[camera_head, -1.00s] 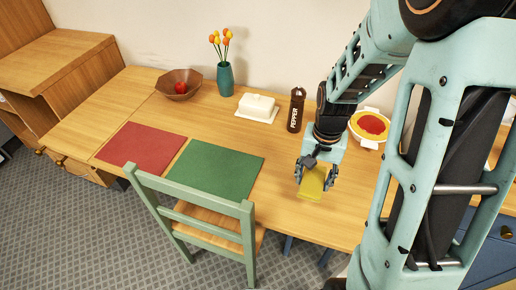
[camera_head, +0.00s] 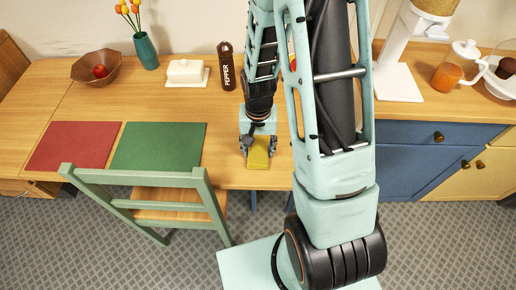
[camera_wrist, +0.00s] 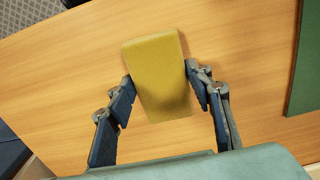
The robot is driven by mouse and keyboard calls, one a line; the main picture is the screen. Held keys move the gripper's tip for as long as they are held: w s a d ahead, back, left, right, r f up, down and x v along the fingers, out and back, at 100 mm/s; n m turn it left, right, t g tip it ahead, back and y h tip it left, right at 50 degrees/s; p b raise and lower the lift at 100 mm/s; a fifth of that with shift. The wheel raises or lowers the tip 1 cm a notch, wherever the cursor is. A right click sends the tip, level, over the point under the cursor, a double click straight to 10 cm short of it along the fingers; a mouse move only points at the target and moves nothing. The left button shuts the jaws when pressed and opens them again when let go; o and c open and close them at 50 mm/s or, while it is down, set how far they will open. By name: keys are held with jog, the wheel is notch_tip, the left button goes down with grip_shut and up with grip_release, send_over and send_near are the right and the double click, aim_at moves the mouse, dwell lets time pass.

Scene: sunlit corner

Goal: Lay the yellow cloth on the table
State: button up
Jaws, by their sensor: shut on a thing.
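The yellow cloth (camera_head: 258,154) is a small folded rectangle. My gripper (camera_head: 258,146) is shut on it, over the front part of the wooden table (camera_head: 190,112). In the wrist view the cloth (camera_wrist: 158,75) sits between my two fingers (camera_wrist: 160,88), its far end reaching out past the fingertips toward the table's edge side. The bare table top (camera_wrist: 245,60) shows around it. I cannot tell whether the cloth touches the table or hangs just above it.
A green mat (camera_head: 160,146) and red mat (camera_head: 73,145) lie left of my gripper, with a green chair (camera_head: 160,200) in front. A pepper mill (camera_head: 226,66), butter dish (camera_head: 187,72), vase (camera_head: 146,51) and bowl (camera_head: 95,67) stand behind. Blue cabinets (camera_head: 410,155) are at right.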

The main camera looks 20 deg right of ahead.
aim_at(258, 151)
jog(key=shift+f, duration=0.2)
jog(key=o, duration=1.1)
jog(key=shift+r, duration=0.15)
notch_tip(258, 151, up, 12)
jog(key=p, duration=0.1)
